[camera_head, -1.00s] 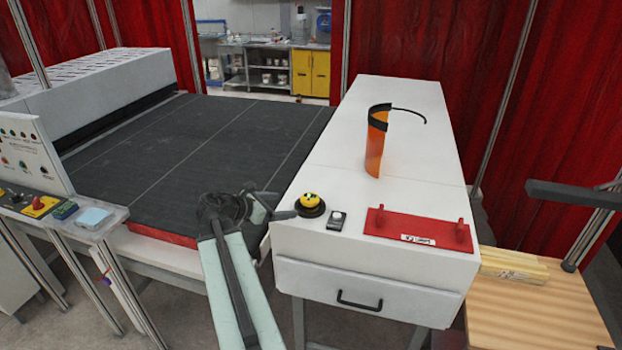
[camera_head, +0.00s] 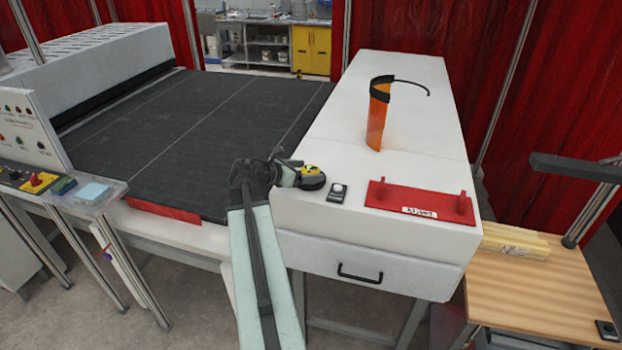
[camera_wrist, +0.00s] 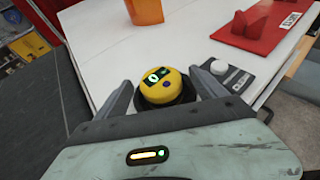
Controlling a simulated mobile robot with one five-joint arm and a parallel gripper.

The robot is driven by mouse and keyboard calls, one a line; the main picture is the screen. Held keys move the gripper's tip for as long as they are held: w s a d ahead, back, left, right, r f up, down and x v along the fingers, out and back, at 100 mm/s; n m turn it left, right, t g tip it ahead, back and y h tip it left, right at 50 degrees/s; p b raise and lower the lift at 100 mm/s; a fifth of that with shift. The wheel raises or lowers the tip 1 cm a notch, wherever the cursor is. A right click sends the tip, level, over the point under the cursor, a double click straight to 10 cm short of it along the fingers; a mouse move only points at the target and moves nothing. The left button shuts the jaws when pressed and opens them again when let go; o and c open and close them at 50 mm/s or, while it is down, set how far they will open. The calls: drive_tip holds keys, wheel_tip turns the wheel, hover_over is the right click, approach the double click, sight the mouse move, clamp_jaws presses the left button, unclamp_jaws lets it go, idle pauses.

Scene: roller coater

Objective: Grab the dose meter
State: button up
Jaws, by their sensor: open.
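The dose meter, a round yellow device (camera_head: 312,172) with a black base, sits on the near left corner of the white cabinet top. In the wrist view the yellow dose meter (camera_wrist: 157,86) shows a small lit green display. My gripper (camera_head: 292,172) reaches in from the left, low beside it. In the wrist view my gripper (camera_wrist: 160,82) is open, with one finger on each side of the dose meter. Whether the fingers touch it cannot be told.
A small black device with a white knob (camera_head: 338,191) lies just right of the dose meter. A red holder (camera_head: 420,200) is further right. An orange face shield (camera_head: 376,120) stands behind. A dark conveyor bed (camera_head: 190,130) lies left. A drawer (camera_head: 360,262) is below.

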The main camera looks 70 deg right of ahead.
sight(306, 171)
drive_tip(key=shift+r, duration=0.1)
drive_tip(key=c, duration=1.7)
drive_tip(key=shift+r, duration=0.1)
wheel_tip(306, 171, up, 10)
drive_tip(key=p, duration=1)
